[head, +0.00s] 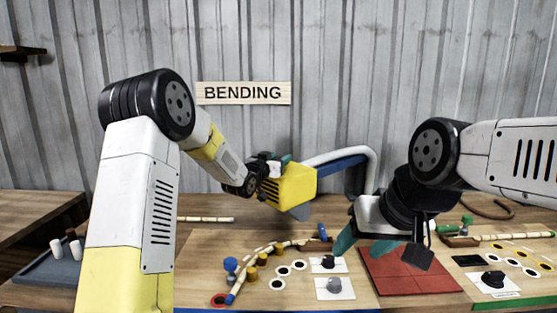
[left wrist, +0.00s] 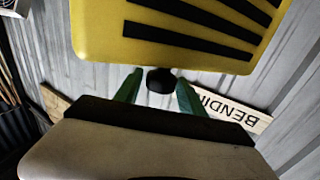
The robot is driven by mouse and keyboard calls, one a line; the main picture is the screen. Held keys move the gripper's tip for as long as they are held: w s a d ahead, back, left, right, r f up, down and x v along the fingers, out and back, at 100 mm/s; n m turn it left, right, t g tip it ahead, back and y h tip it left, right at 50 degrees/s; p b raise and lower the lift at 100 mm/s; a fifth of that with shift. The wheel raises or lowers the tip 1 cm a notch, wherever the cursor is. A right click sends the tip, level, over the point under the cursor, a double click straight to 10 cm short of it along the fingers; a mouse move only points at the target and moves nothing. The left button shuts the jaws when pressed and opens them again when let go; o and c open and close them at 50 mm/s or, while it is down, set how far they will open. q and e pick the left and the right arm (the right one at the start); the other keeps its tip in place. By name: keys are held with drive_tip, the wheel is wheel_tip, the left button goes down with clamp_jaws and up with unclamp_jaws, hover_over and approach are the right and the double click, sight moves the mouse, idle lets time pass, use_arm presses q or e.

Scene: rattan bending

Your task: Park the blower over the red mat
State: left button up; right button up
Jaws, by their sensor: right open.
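The yellow blower (head: 297,187) with dark vent slots hangs above the middle of the table, left of the red mat. It also fills the top of the left wrist view (left wrist: 165,30). My left gripper (head: 272,165) is shut on the blower's black knob (left wrist: 160,80), with a green finger on each side. The red mat (head: 415,280) lies flat on the table with nothing on it. My right gripper (head: 380,250) is open and empty, over the mat's left and rear part, hiding some of it.
A grey-white hose (head: 345,155) arches behind the blower. A bending jig with a rattan pole (head: 240,275) and coloured pegs lies below it. More parts and cards (head: 495,282) lie right of the mat.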

use_arm(q)
clamp_jaws()
idle(1.2)
